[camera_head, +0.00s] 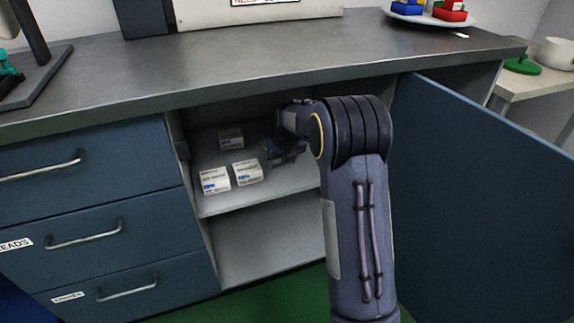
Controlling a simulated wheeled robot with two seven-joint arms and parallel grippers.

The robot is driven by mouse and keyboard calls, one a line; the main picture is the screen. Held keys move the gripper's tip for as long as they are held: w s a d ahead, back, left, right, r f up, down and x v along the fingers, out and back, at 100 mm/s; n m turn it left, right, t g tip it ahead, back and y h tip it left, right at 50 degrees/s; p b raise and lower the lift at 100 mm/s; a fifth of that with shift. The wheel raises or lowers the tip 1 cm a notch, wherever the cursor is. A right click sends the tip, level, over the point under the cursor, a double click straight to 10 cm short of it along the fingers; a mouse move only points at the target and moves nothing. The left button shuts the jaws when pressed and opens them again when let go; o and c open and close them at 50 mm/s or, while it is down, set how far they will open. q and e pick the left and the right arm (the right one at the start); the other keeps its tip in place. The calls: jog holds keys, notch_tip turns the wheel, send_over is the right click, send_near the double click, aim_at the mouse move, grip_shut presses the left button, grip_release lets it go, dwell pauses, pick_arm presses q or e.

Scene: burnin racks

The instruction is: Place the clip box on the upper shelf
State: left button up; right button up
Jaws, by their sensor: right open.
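I cannot tell from the print which is the clip box. My right gripper (272,153) reaches into the cabinet above the shelf, just right of the front right box. It is open, and no box shows between its fingers. My forearm and wrist hide the right part of the shelf. My left gripper is not in view.
The cabinet door (480,180) stands open at the right. Drawers with bar handles (85,235) are at the left. The grey countertop (250,60) overhangs the shelf. A lower compartment (265,240) looks empty where visible.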

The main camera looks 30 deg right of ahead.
jog(key=s, duration=0.2)
jog(key=s+a+p, duration=0.1)
jog(key=s, duration=0.1)
jog(key=shift+s+r, duration=0.1)
jog(key=s+a+r+n+y, duration=0.1)
jog(key=s+a+r+n, duration=0.25)
jog(key=s+n, duration=0.25)
jog(key=s+a+r+n+t+y, duration=0.1)
jog(key=s+a+r+n+y, duration=0.15)
jog(key=s+a+n, duration=0.35)
jog(key=s+a+r+n+y, duration=0.1)
jog(key=s+r+n, duration=0.2)
jog(key=s+n, duration=0.3)
jog(key=s+a+n, duration=0.4)
jog(key=s+n, duration=0.2)
jog(key=n, duration=0.3)
jog(key=s+a+n, duration=0.4)
jog(key=s+n, duration=0.3)
jog(key=n, duration=0.3)
jog(key=shift+f, duration=0.4)
jog(key=shift+s, duration=0.1)
